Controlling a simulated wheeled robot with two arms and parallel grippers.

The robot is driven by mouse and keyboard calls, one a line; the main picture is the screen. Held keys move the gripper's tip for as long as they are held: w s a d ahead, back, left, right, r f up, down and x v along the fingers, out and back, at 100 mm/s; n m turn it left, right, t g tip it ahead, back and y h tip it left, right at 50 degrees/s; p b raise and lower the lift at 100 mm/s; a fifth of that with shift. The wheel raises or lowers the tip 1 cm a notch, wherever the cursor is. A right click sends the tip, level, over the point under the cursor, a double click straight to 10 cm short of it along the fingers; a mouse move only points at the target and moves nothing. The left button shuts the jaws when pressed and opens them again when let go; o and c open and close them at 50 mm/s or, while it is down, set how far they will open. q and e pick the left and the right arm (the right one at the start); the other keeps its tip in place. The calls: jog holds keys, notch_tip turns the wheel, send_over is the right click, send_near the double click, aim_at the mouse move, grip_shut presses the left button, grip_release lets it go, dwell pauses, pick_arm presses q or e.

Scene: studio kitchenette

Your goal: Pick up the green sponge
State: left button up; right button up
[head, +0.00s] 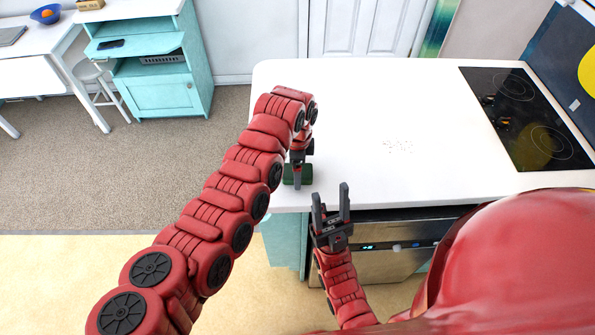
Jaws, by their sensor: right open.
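The green sponge (307,176) lies on the white countertop near its left front corner. My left arm reaches in from the left, and my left gripper (297,181) points down at the sponge, covering its middle. Green shows on both sides of the finger. I cannot tell whether the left gripper is open or shut, or whether it touches the sponge. My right gripper (331,200) is open and empty, pointing up at the counter's front edge, to the right of the sponge and nearer to me.
The white countertop (370,110) is mostly clear, with a faint speckled patch in the middle. A black cooktop (530,115) is at the right. An appliance with a lit panel (385,245) is under the counter's front edge. A teal cabinet (165,95) and stool (95,75) stand far left.

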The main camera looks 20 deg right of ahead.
pick_arm(q)
jog(key=c, duration=1.3)
jog(key=shift+r, duration=0.1)
jog(key=shift+r+b, duration=0.25)
jog(key=shift+b, duration=0.05)
notch_tip(320, 180, up, 8)
jog(key=b, duration=0.3)
jog(key=shift+r, duration=0.65)
